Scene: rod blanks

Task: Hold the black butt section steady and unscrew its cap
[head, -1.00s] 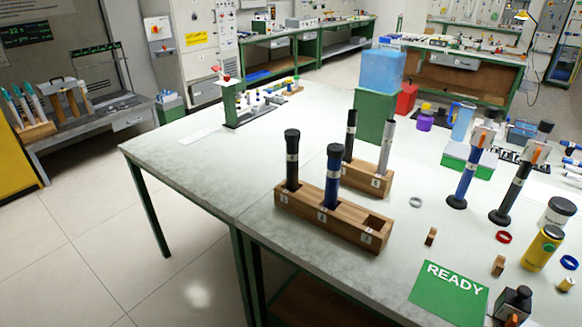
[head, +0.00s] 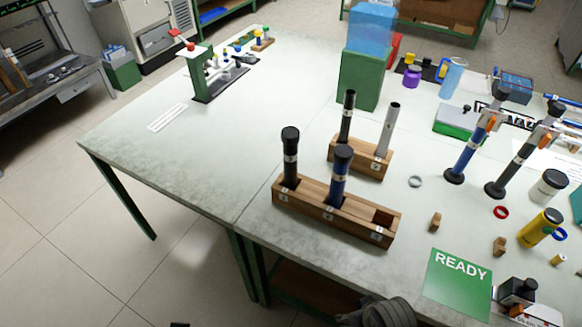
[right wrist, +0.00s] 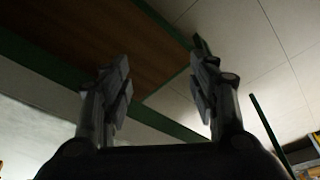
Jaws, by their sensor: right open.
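The black butt section (head: 290,172) stands upright in the left slot of a long wooden block (head: 315,212). Its black cap (head: 290,136) is on top, above a pale ring. A blue section (head: 338,188) with a black cap stands in the middle slot, and the right slot is empty. In the right wrist view my right gripper (right wrist: 160,78) is open with nothing between its fingers. It faces the table's underside and the floor, away from the black section. My left gripper is not in view.
A smaller wooden block (head: 345,155) behind holds a thin black rod and a silver rod. Blue and black rods stand at right, near a yellow bottle (head: 540,228). A green READY card (head: 457,280) lies in front.

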